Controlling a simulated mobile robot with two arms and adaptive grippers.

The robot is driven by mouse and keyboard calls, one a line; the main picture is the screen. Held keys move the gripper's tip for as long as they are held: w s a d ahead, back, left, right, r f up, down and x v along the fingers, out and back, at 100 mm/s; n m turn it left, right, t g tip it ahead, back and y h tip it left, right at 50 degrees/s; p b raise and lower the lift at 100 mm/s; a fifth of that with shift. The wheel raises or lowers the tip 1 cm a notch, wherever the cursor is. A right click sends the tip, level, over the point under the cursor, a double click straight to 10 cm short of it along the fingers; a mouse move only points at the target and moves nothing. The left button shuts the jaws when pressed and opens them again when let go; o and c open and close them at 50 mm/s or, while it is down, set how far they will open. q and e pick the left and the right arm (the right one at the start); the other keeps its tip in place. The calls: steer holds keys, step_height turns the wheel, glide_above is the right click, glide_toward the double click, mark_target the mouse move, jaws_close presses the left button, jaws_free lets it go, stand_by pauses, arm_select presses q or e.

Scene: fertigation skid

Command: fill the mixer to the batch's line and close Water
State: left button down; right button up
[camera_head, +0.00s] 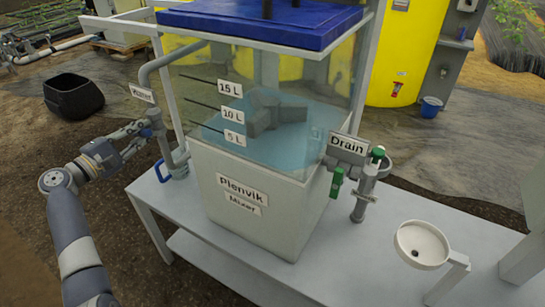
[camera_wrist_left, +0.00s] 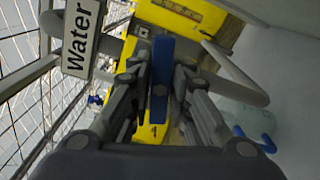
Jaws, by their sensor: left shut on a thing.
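The Plenvik mixer (camera_head: 245,205) is a clear tank on a pale base, with 15 L, 10 L and 5 L lines. Pale blue water (camera_head: 290,135) stands in it; its surface seems to lie between the 5 L and 10 L lines, though the angle makes this uncertain. The Water label (camera_head: 142,94) hangs on the inlet pipe at left; it also shows in the wrist view (camera_wrist_left: 82,38). My left gripper (camera_head: 146,130) is at the valve below it. In the wrist view its fingers are shut on the blue Water handle (camera_wrist_left: 161,70). My right gripper is out of view.
The Drain valve (camera_head: 348,148) with green handles is on the mixer's right, above the bench (camera_head: 300,270). A white round dish (camera_head: 422,244) stands at the bench's right. A black bin (camera_head: 73,97) sits on the ground at left. Yellow tanks (camera_head: 408,45) stand behind.

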arm_select(q)
steer(key=n+p, duration=0.1)
steer(key=p, duration=0.2)
steer(key=shift+r+n, duration=0.3)
steer(key=shift+n, duration=0.1)
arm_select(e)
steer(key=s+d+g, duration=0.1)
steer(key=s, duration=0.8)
arm_select(q)
steer(key=n+p, duration=0.7)
steer(key=p, duration=0.1)
steer(key=shift+p, duration=0.35)
steer(key=shift+f+n+p, duration=0.1)
steer(key=shift+n+p, duration=0.3)
steer(key=shift+n, duration=0.2)
steer(key=shift+f+n, duration=0.25)
steer(key=shift+n, duration=0.25)
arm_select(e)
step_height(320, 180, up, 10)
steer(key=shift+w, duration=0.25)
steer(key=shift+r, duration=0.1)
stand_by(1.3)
